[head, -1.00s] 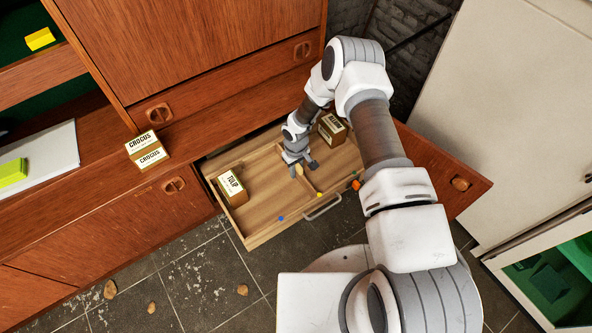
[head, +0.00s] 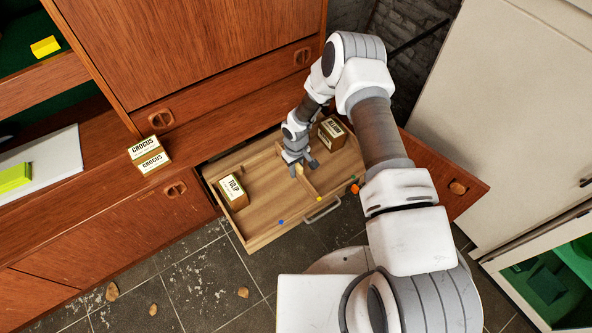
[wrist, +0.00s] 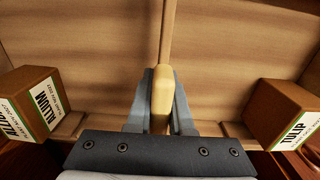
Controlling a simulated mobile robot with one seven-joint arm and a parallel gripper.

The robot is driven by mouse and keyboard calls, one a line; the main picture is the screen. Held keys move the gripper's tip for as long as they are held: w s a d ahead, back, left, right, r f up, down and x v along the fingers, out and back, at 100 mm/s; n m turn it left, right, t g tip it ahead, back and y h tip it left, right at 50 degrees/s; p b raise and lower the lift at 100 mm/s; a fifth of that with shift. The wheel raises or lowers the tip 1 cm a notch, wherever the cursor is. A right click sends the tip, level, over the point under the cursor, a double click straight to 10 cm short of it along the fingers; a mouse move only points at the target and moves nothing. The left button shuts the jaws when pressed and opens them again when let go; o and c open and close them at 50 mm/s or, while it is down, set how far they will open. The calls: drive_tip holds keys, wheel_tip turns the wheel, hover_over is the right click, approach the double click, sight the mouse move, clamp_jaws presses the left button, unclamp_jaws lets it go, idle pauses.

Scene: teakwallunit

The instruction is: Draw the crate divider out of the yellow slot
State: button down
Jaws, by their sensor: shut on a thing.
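My gripper (wrist: 162,98) is shut on this block, one grey finger on each side. In the head view my gripper (head: 303,168) is low inside the drawer, over the divider (head: 311,187). The divider's front end lines up with a yellow dot (head: 319,199) on the drawer's front edge. The divider's lower edge and the slot itself are hidden.
A TULIP box (head: 233,191) stands in the drawer's left part and another box (head: 332,132) at its back right. Blue (head: 281,222) and green (head: 353,178) dots mark the front edge. An open cabinet door (head: 440,170) is at right.

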drive_tip(key=shift+r+p, duration=1.2)
drive_tip(key=shift+r, duration=1.1)
drive_tip(key=shift+r+p, duration=0.85)
drive_tip(key=shift+r, duration=0.65)
drive_tip(key=shift+r+p, duration=0.65)
drive_tip(key=shift+r, duration=0.8)
drive_tip(key=shift+r+p, duration=0.65)
drive_tip(key=shift+r, duration=0.85)
drive_tip(key=shift+r, duration=0.1)
drive_tip(key=shift+r+p, duration=0.7)
drive_tip(key=shift+r, duration=0.75)
